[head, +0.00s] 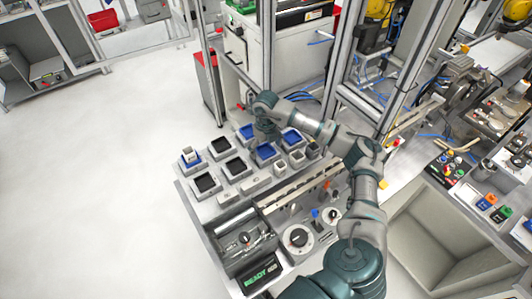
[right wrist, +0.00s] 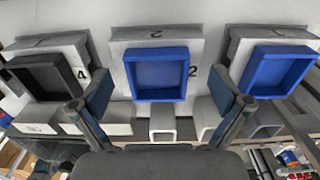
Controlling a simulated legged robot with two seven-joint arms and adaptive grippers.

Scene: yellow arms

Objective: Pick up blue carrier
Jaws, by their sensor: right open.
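In the right wrist view a square blue carrier (right wrist: 157,73) sits on a grey holder marked 2, centred between my open fingers. My right gripper (right wrist: 160,95) has a finger on each side of it, with gaps between; the carrier appears unheld. A second blue carrier (right wrist: 278,70) sits on the holder to the right. In the head view my right gripper (head: 266,128) hangs over the back of the bench, among blue carriers at its left (head: 247,131), front (head: 266,152) and right (head: 292,138). It partly hides that area. My left gripper is not in view.
Black carriers (head: 236,166) fill holders at the left; one is marked 4 in the wrist view (right wrist: 48,77). Small grey square blocks (head: 296,158) stand in front. Metal posts (head: 269,50) rise behind.

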